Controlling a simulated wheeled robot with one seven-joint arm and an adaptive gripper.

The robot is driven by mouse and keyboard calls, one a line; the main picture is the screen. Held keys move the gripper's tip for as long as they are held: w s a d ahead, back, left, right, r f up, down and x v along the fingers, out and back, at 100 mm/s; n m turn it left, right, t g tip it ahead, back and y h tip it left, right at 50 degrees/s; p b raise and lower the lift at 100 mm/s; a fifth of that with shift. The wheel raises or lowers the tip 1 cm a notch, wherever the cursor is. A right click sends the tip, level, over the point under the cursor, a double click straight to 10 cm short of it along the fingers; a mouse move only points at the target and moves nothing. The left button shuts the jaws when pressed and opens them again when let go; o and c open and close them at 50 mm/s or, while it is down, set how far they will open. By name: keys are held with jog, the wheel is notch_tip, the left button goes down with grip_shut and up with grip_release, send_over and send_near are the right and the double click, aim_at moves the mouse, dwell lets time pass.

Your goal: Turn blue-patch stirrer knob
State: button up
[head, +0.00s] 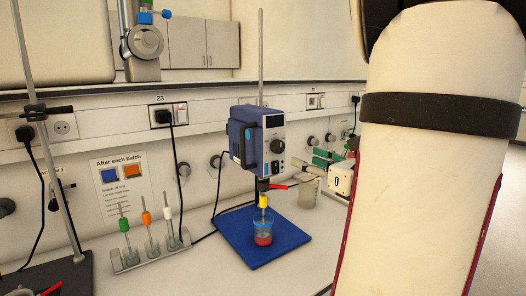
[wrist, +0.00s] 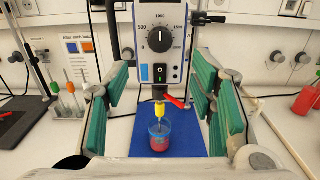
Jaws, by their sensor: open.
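The blue stirrer (head: 242,135) hangs on a metal rod, in the middle of the head view. Its dark round knob (head: 277,146) is on the pale front panel. In the wrist view the knob (wrist: 159,39) is large, with a white pointer mark upward and a number scale around it. A small blue patch (wrist: 145,72) is low on the panel, left of a switch. My gripper (wrist: 159,82) is open and empty, with green-padded fingers to either side of the stirrer's lower part. The knob is above and between them in the picture, with no contact visible. The arm partly hides the gripper in the head view.
Below the stirrer, a beaker of red liquid (head: 263,238) stands on a blue mat (head: 233,237). A red lever (wrist: 176,101) sticks out right under the stirrer. A rack (head: 152,255) with several colored-collar stirrers is left.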

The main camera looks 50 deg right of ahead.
aim_at(281, 149)
jog(key=x, duration=1)
jog(key=shift+w, duration=0.25)
jog(key=shift+c, duration=0.6)
jog(key=c, duration=1)
